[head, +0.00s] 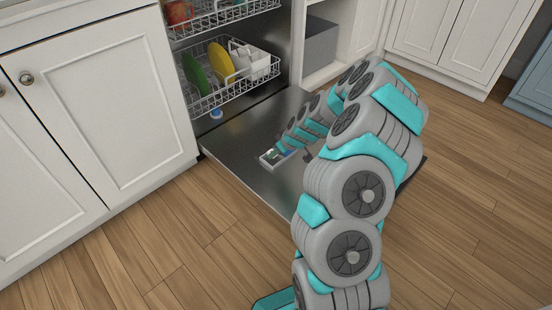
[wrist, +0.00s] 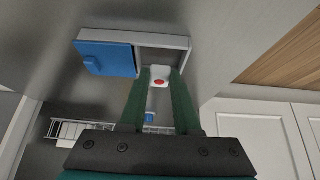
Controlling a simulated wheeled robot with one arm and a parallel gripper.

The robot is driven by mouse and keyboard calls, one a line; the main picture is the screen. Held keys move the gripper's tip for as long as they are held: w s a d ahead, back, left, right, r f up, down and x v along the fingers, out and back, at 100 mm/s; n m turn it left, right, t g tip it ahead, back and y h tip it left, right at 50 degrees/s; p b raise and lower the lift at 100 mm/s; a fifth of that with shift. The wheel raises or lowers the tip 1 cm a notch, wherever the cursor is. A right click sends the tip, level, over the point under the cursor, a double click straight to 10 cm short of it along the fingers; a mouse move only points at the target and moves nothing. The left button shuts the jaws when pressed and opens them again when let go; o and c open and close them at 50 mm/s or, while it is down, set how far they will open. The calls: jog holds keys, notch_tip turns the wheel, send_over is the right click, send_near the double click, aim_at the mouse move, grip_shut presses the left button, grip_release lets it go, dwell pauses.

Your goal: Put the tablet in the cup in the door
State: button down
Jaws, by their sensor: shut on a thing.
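In the head view the cup (head: 265,161) is beside my gripper (head: 280,149), and the tablet is not clearly visible.
The dishwasher door (head: 245,185) lies flat open. The lower rack (head: 225,92), with green and yellow plates, stands inside; the upper rack (head: 215,18) holds a red mug. A blue-topped cap (head: 215,113) sits near the hinge. White cabinets (head: 90,110) stand at left.

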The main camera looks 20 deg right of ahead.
aim_at(273, 161)
jog(key=shift+f, duration=1.4)
jog(key=shift+f+b, duration=0.2)
jog(key=shift+b, duration=0.2)
jog(key=c, duration=0.9)
grip_release()
jog(key=shift+r, duration=0.1)
jog(key=shift+r, duration=0.1)
